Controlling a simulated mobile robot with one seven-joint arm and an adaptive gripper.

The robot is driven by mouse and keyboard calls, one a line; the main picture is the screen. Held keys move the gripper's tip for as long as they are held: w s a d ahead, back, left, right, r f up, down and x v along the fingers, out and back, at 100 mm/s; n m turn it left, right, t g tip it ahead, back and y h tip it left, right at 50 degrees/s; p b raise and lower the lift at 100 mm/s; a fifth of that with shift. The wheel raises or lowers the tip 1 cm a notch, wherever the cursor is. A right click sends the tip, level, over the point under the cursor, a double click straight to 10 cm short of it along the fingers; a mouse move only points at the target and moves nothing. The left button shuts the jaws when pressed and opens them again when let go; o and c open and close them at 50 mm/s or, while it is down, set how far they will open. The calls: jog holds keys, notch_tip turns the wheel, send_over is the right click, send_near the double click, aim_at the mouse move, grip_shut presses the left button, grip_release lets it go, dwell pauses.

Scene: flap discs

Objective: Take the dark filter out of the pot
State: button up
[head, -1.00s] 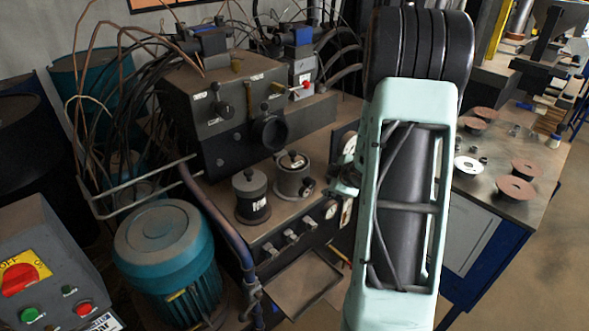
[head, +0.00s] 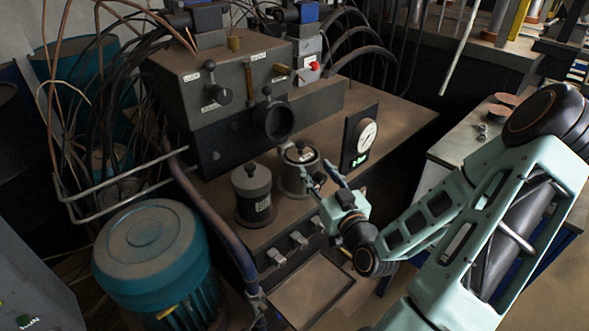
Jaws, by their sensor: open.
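Two round metal canisters stand side by side on the machine's ledge. The right one, a light metal pot (head: 291,182), has a dark round piece with a knob (head: 299,152) in its top; this looks like the dark filter, but I cannot tell for sure. The left one, a grey canister (head: 252,182), has a black base, a label and a black knob. My gripper (head: 317,171) is open and empty, just right of the pot, its fingers pointing up and left towards it. Whether a finger touches the pot is unclear.
A black-framed gauge (head: 362,138) stands right behind my gripper. A large machine block (head: 215,95) with levers rises behind the canisters. A blue motor (head: 150,255) and a bent metal pipe rail (head: 215,210) are at the left. The brown bench top (head: 395,120) right of the gauge is clear.

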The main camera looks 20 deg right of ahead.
aim_at(301, 149)
jog(key=w+b, duration=0.2)
jog(key=w, duration=0.3)
jog(key=shift+w+d, duration=0.1)
jog(key=shift+d, duration=0.1)
jog(key=shift+w+a+r, duration=0.1)
jog(key=shift+w+r, duration=0.05)
jog(key=shift+w, duration=1.2)
jog(key=shift+w+a+r, duration=0.1)
jog(key=shift+w+r, duration=0.05)
jog(key=shift+w, duration=1.2)
jog(key=shift+c, duration=0.6)
grip_shut()
